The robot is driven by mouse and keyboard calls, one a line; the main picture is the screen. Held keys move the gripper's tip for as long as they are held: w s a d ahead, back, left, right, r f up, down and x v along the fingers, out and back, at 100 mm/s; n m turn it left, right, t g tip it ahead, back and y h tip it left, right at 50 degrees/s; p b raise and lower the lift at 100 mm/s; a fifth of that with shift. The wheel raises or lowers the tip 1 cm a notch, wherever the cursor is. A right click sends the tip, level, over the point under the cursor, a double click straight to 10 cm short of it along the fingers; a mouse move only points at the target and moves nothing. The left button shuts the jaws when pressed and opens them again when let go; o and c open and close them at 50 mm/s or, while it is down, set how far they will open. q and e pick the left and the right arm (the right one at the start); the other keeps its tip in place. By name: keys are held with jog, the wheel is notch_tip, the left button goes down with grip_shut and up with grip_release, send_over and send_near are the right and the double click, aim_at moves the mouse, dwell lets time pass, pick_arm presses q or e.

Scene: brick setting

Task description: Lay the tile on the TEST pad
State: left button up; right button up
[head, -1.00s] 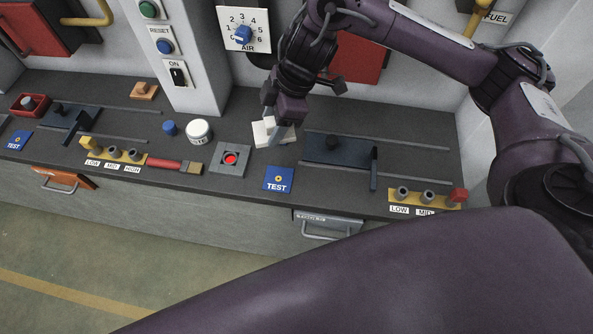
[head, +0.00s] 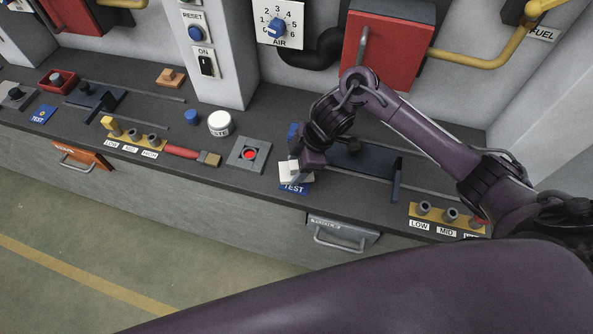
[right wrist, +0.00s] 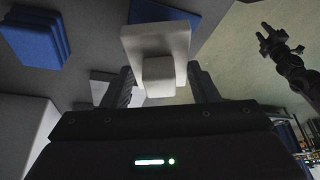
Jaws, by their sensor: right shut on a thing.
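The white tile (head: 290,174), with a small block-shaped grip on it, is held in my right gripper (head: 302,165). In the right wrist view the grip of the tile (right wrist: 157,38) sits between the two fingers. The blue TEST pad (head: 294,190) lies at the front of the bench, and the tile covers its rear part in the head view. A blue surface, likely this pad (right wrist: 180,10), shows past the tile in the wrist view. I cannot tell whether tile and pad touch. My left gripper is not in the head view.
A blue stack (right wrist: 34,40) stands behind the gripper. A grey box with a red button (head: 248,155) is to the left. A dark slider plate (head: 365,162) with an upright handle is close on the right. The bench's front edge and a drawer (head: 343,232) lie just in front.

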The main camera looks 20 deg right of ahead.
notch_tip(320, 180, down, 3)
jog(key=shift+r, duration=0.1)
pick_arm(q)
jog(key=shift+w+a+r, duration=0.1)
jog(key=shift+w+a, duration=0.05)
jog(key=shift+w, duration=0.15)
pick_arm(e)
jog(key=shift+f, duration=0.2)
jog(key=o, duration=1)
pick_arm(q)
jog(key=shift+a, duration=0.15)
pick_arm(e)
jog(key=shift+o, duration=0.2)
pick_arm(q)
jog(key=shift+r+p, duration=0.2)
jog(key=shift+p, duration=0.1)
pick_arm(e)
jog(key=v, duration=1.2)
jog(key=shift+r, duration=0.2)
